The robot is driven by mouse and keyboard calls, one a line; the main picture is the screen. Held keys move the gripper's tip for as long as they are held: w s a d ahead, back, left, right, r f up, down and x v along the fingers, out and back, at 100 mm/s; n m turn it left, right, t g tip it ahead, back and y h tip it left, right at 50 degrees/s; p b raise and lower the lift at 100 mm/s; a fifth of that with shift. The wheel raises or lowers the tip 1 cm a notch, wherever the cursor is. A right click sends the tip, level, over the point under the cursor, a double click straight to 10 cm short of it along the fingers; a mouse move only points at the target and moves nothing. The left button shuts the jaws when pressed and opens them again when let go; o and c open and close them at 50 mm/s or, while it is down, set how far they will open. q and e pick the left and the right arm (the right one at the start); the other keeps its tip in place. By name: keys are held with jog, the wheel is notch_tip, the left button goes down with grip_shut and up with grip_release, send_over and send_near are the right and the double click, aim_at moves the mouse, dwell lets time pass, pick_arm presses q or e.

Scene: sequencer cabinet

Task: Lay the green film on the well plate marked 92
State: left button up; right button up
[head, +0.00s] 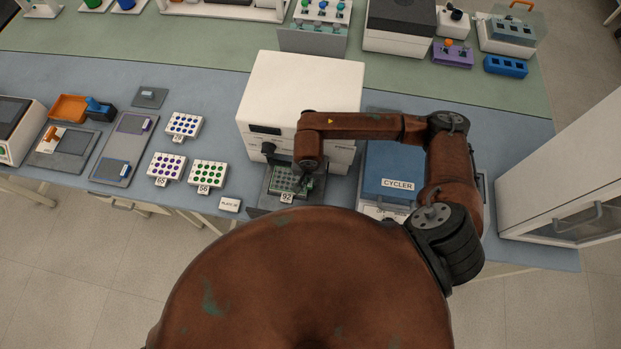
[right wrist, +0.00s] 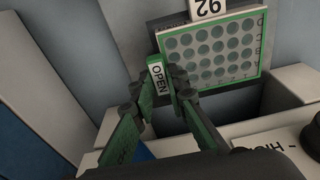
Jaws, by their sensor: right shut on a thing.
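The well plate marked 92 (head: 287,198) sits on a dark tray at the front of the white machine. In the right wrist view, the plate's white label (right wrist: 208,7) shows at the top. A clear sheet with a green border, the green film (right wrist: 262,42), shows over the wells. I cannot tell whether it touches the plate everywhere. My right gripper (right wrist: 158,85) is shut on the film's green tab, labelled OPEN, at the plate's side. In the head view the right gripper (head: 303,184) partly hides the plate. My left gripper is out of view.
Several plates, marked 65 (head: 166,167), 56 (head: 208,174) and another behind (head: 183,125), stand to the left. A grey tray (head: 110,153) holds sheets with purple and blue tabs. The blue cycler (head: 389,165) stands close on the right. The white machine (head: 300,85) rises behind.

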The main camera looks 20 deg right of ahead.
jog(key=o, duration=0.9)
jog(key=r, duration=0.8)
jog(key=s+r, duration=0.1)
jog(key=r, duration=0.3)
jog(key=shift+s+a, duration=0.1)
jog(key=shift+a, duration=0.3)
